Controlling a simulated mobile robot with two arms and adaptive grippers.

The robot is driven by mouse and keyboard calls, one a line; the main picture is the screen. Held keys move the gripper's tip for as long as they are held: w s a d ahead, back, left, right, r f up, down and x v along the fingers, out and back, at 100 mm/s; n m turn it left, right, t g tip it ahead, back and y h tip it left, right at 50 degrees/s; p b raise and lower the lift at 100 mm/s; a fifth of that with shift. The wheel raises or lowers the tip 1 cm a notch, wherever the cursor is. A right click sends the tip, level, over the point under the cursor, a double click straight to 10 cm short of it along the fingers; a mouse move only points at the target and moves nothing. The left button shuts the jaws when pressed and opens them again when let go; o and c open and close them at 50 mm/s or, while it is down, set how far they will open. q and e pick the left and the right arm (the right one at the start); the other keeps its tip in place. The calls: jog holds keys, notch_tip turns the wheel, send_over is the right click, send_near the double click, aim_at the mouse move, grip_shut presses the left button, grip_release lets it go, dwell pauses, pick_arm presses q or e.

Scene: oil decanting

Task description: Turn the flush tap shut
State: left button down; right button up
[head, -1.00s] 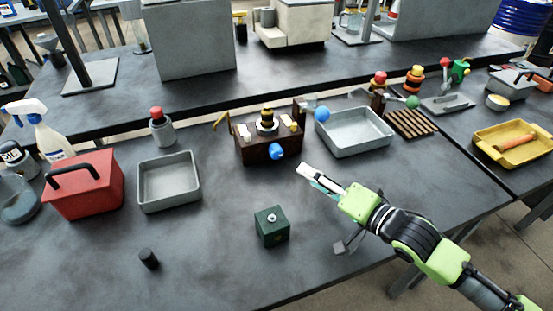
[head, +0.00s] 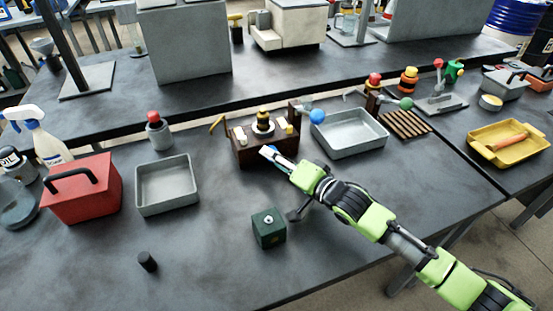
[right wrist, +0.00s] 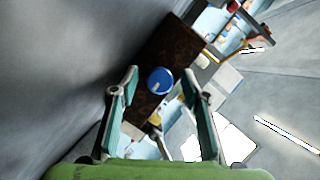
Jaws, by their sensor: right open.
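The brown block (head: 243,156) stands mid-table with a black-and-yellow stack (head: 263,119) on top. A round blue knob with a pale mark (right wrist: 160,80), which looks like the tap on the block's front, shows in the right wrist view; in the head view my gripper hides it. A blue ball handle (head: 318,116) sits at the block's right. My right gripper (head: 268,152) is open at the block's front. In the right wrist view its fingers (right wrist: 159,84) show to either side of the blue knob; contact is not visible. My left gripper is out of view.
A grey tray (head: 349,150) stands to the right of the block and another grey tray (head: 167,207) to the left. A green cube (head: 269,229) sits in front, near my right arm. A red box (head: 82,202) is at left.

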jog(key=c, duration=1.1)
